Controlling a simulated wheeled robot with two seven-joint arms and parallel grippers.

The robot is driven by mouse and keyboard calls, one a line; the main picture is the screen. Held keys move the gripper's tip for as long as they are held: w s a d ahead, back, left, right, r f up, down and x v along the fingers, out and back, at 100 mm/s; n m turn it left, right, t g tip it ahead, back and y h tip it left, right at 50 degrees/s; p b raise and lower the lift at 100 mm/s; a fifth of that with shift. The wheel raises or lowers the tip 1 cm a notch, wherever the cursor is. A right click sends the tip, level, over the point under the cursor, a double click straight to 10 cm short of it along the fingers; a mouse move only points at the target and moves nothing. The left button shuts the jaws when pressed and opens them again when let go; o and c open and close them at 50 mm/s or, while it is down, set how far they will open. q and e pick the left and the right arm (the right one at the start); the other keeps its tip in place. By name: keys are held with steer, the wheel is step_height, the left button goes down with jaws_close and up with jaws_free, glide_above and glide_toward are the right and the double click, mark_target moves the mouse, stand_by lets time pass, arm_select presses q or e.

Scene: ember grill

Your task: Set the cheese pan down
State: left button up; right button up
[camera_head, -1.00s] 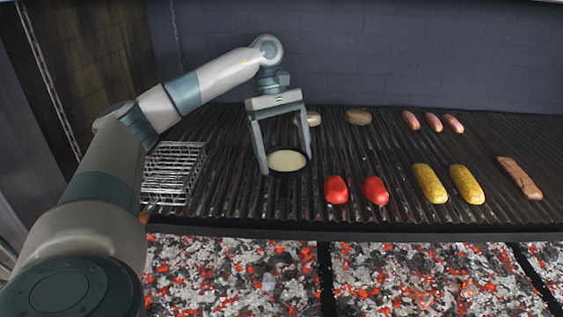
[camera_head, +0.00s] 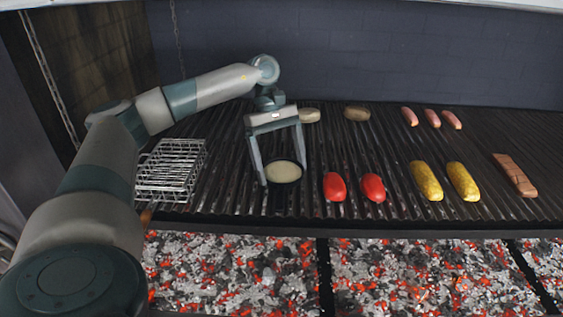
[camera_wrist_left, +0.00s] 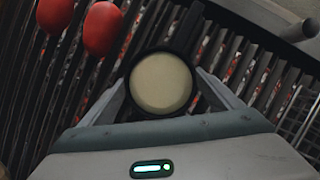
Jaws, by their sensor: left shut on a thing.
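The cheese pan (camera_head: 283,172) is a small dark round pan with a pale cream-coloured filling. It is at the grill grate (camera_head: 240,200), left of the red peppers; I cannot tell whether it touches the bars. My left gripper (camera_head: 283,182) comes down from above with one finger on each side of the pan and is shut on it. In the left wrist view the pan (camera_wrist_left: 161,82) lies between the fingertips, with its dark handle pointing away from the gripper. My right gripper is not in view.
A wire grill basket (camera_head: 172,170) lies to the left. Two red peppers (camera_head: 335,187) are close on the right, then two corn cobs (camera_head: 427,181) and a brown slab (camera_head: 515,175). Round brown pieces (camera_head: 357,113) and sausages (camera_head: 432,118) lie behind. Glowing coals (camera_head: 420,275) are below the front edge.

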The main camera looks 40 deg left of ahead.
arm_select(q)
steer(key=o, duration=1.3)
steer(key=shift+f, duration=0.1)
steer(key=shift+o, duration=0.2)
steer(key=shift+r, duration=0.25)
steer(key=shift+a+r, duration=0.1)
steer(key=shift+w+a+r+b, duration=0.1)
steer(key=shift+a+r+b, duration=0.05)
steer(key=shift+r+b, duration=0.25)
steer(key=b+v, duration=0.1)
steer(key=v, duration=0.9)
steer(key=shift+r+b, duration=0.4)
